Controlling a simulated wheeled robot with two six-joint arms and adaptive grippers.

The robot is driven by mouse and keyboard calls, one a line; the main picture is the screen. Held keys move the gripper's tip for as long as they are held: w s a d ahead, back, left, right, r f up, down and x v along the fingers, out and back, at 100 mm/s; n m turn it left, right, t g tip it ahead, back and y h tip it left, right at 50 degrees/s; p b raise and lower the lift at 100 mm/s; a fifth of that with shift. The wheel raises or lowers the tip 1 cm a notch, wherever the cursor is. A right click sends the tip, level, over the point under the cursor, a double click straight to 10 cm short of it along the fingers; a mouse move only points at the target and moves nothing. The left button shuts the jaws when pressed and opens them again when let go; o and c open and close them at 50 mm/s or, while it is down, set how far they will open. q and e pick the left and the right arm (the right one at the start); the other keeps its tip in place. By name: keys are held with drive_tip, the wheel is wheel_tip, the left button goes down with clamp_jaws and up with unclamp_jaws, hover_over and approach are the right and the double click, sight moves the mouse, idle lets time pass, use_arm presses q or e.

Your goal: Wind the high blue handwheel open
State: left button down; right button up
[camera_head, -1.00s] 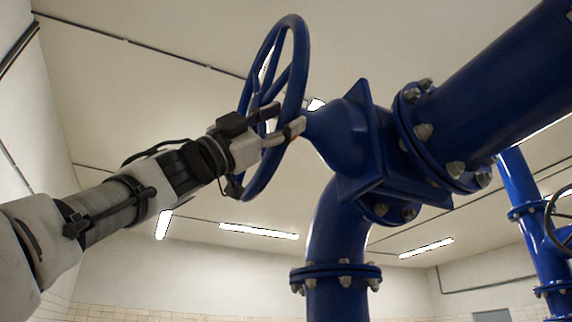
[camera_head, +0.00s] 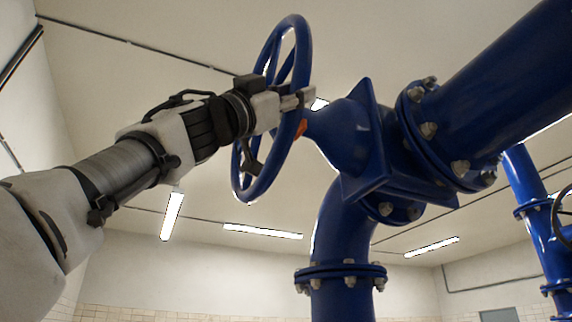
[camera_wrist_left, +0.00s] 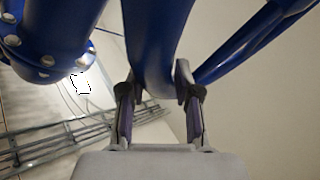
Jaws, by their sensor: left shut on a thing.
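The high blue handwheel (camera_head: 250,180) stands upright on the left side of the blue valve body (camera_head: 352,135). My left arm reaches in from the left. My left gripper (camera_head: 298,98) is shut on the near side of the wheel's rim. In the left wrist view the rim (camera_wrist_left: 155,45) runs down between the two fingers of my left gripper (camera_wrist_left: 155,90), and a spoke (camera_wrist_left: 240,45) slants off to the right. The arm hides part of the wheel's hub and spokes. My right gripper is not in view.
A thick blue pipe (camera_head: 500,85) runs from the valve to the upper right, and a flanged pipe (camera_head: 340,235) goes down below it. Another blue pipe (camera_head: 535,220) with a handwheel stands at the far right. Open air surrounds the wheel's left side.

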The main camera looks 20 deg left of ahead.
sight(298, 55)
use_arm(q)
drive_tip(key=r+n+t+y+p, duration=0.1)
drive_tip(key=n, duration=0.1)
drive_tip(key=s+d+r+n+t+y+p, duration=0.1)
drive_tip(key=r+y, duration=0.1)
drive_tip(key=r+n+y+p, duration=0.1)
drive_tip(key=r+n, duration=0.1)
drive_tip(key=shift+s+d+n+t+y, duration=0.15)
drive_tip(key=shift+d+n+t+y, duration=0.15)
drive_tip(key=shift+t+y, duration=0.1)
drive_tip(key=shift+s+d+r+n+t+y+p, duration=0.1)
drive_tip(key=shift+r+n+t+y+p, duration=0.1)
drive_tip(key=shift+r+n+y+p, duration=0.45)
drive_tip(key=shift+s+d+r+n+t+y+p, duration=0.1)
drive_tip(key=shift+r+n+t+y+p, duration=0.15)
drive_tip(key=shift+n+y+p, duration=0.55)
drive_tip(key=shift+n, duration=0.25)
